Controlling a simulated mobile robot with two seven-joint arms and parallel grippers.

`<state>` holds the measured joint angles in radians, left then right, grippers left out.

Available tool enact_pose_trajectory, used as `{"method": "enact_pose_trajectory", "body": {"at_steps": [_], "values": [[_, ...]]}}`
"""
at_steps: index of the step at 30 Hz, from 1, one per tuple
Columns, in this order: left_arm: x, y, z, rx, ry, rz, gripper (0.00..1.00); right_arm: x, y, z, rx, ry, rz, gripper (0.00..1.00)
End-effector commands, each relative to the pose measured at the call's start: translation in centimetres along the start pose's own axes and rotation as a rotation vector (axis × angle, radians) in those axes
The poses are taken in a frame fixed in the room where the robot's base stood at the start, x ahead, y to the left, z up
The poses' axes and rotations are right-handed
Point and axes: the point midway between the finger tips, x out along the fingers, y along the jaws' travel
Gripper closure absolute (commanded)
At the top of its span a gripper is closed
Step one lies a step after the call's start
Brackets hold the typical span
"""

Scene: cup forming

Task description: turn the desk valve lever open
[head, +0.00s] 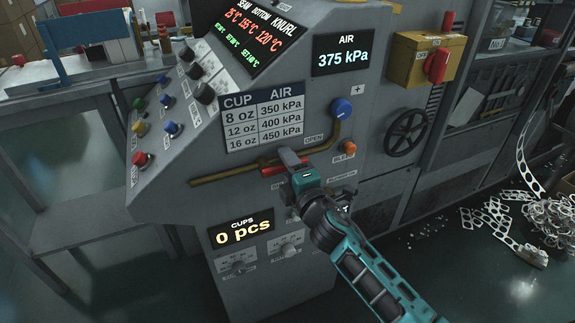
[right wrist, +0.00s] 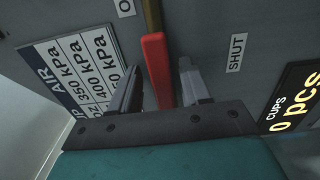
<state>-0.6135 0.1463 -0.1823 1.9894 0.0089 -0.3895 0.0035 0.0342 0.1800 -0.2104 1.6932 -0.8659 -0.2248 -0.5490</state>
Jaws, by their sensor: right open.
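The red valve lever (head: 270,168) sits on a brass pipe (head: 222,177) on the front of the grey machine, partly hidden behind my right gripper (head: 288,160). In the right wrist view the lever (right wrist: 157,68) lies between the two fingers of my open right gripper (right wrist: 158,78), with a gap to the finger on the right. Whether the left finger touches it I cannot tell. The lever appears roughly in line with the brass pipe (right wrist: 152,15). An OPEN label (head: 314,138) is above it and a SHUT label (right wrist: 236,53) is to its right in the wrist view. My left gripper is not in view.
A blue knob (head: 341,109) and an orange bleed button (head: 348,147) are right of the lever. A black handwheel (head: 406,132) is farther right. The air display (head: 342,55) reads 375 kPa; the cups display (head: 242,230) reads 0 pcs. Metal scraps (head: 548,215) lie at right.

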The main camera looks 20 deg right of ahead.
Motion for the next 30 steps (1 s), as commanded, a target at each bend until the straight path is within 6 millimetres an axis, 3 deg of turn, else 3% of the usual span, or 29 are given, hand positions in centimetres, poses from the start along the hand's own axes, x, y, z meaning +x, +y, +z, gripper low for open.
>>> {"method": "enact_pose_trajectory", "body": {"at_steps": [8, 21, 30], "values": [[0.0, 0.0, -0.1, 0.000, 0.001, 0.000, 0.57, -1.4, -0.2, 0.0, 0.001, 0.000, -0.004, 0.53], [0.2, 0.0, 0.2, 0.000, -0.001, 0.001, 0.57, -9.7, -0.2, 0.0, 0.002, 0.000, -0.003, 0.53], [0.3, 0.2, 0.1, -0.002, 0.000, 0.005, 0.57, -12.6, -0.1, 0.0, 0.000, 0.000, -0.001, 0.53]]}}
